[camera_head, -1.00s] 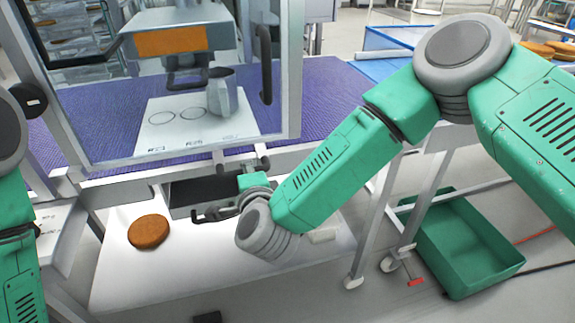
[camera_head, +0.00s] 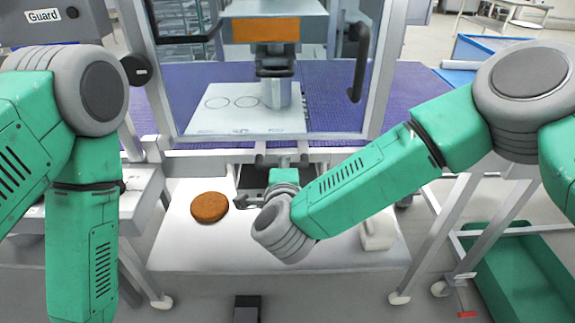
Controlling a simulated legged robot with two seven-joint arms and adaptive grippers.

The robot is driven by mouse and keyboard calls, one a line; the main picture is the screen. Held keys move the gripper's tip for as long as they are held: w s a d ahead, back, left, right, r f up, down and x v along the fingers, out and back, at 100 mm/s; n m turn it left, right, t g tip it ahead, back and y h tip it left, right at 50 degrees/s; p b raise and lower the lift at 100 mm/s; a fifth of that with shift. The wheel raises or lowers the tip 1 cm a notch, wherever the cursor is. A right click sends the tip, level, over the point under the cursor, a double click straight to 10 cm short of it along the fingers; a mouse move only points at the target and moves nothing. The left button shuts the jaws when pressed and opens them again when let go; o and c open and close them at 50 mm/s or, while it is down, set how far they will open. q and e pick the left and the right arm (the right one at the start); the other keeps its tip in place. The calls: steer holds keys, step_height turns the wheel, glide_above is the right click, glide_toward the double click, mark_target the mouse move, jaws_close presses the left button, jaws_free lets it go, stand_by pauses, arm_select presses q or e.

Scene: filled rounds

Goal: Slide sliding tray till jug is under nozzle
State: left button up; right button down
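The grey jug (camera_head: 291,98) stands upright on the white sliding tray (camera_head: 205,124), which has circles drawn on it, behind the clear guard. The dark nozzle (camera_head: 275,69) hangs under the orange-fronted machine. It overlaps the jug's upper part in this view, so exact alignment in depth is unclear. My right gripper (camera_head: 257,190) is low in front of the tray, below the guard frame, mostly hidden by its own wrist. I cannot tell whether it holds anything. My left arm hangs at the left. Its gripper is out of view.
A round brown disc (camera_head: 209,207) lies on the white lower shelf (camera_head: 190,255), left of my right wrist. The guard frame with black handles (camera_head: 358,62) stands above.

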steer(key=c, duration=1.6)
jaws_free()
steer(key=shift+s+a+f, duration=0.35)
steer(key=shift+s+a, duration=0.05)
steer(key=shift+a, duration=0.05)
steer(key=shift+o, duration=0.6)
steer(key=shift+w+a+r, duration=0.1)
steer(key=shift+a+r, duration=0.1)
steer(key=shift+a, duration=0.25)
steer(key=v, duration=1.2)
steer(key=shift+d, duration=0.25)
steer(key=s+d+f+n+g+y, duration=0.1)
steer(key=s+d+f+n+g, duration=0.35)
steer(key=f, duration=0.45)
steer(key=s+d+f+n+g+y, duration=0.1)
steer(key=s+d+f+n+g, duration=0.15)
steer(key=d+f+n, duration=0.6)
steer(key=s+d+f+n+g+h, duration=0.1)
steer(key=s+d+f+g, duration=0.3)
steer(key=s+d, duration=0.4)
steer(key=s+d+f+n+g+h, duration=0.2)
steer(key=s+d+f+n+g, duration=0.1)
steer(key=s+d, duration=0.6)
steer(key=shift+d+f+n+g, duration=0.4)
steer(key=shift+d+f+g, duration=0.15)
steer(key=shift+d, duration=0.4)
